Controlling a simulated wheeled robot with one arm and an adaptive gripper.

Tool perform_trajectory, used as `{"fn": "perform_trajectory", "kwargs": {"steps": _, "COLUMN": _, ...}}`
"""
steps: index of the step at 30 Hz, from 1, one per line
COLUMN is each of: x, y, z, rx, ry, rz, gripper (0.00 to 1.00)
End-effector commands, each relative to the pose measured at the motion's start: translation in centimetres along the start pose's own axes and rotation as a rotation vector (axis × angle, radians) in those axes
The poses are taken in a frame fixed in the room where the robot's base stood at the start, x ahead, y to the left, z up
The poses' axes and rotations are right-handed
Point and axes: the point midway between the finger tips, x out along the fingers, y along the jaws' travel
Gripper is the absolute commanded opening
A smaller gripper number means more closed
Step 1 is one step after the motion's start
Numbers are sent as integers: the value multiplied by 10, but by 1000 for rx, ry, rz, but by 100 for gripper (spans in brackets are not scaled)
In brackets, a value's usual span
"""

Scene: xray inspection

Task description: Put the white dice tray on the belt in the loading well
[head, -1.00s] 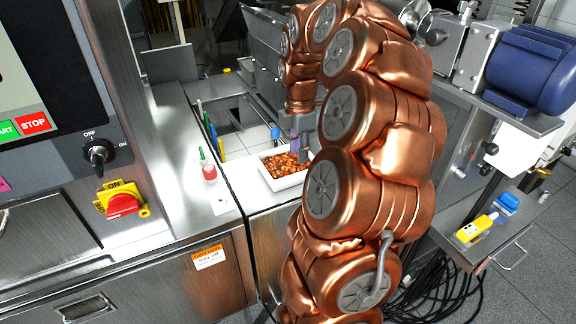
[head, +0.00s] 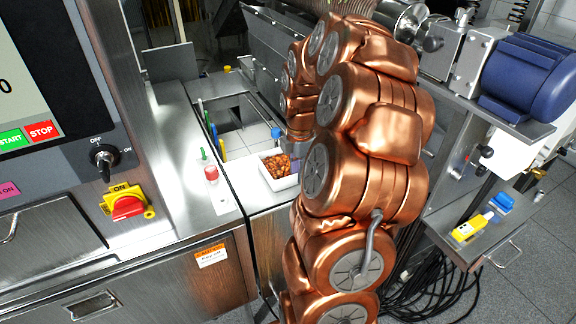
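The white tray (head: 284,184) holds small orange-brown pieces. It stands on the steel surface just right of the dark gap, and my arm covers its right end. My gripper (head: 296,146) is at the tray's far side, pointing down. My arm largely hides its fingers, so I cannot tell whether it is open or touches the tray. A recessed rectangular opening with a pale, lined surface (head: 240,140) lies beyond the tray, between steel edges. It looks like the loading well, but I cannot tell the belt for certain.
A small bottle with red contents (head: 211,173) and upright coloured markers (head: 213,135) stand left of the tray. A control panel with a red rotary switch (head: 127,207) is at left. A side shelf (head: 450,222) holds a yellow bottle (head: 470,229) and a blue item.

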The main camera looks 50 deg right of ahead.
Motion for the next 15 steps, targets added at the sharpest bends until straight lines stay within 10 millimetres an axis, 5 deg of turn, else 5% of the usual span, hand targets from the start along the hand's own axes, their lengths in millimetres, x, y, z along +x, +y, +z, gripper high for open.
{"fn": "perform_trajectory", "kwargs": {"steps": 11, "x": 0, "y": 0, "z": 0, "rx": -1, "ry": 0, "rz": 0, "gripper": 0}}
{"fn": "perform_trajectory", "kwargs": {"steps": 15, "x": 0, "y": 0, "z": 0, "rx": -1, "ry": 0, "rz": 0, "gripper": 0}}
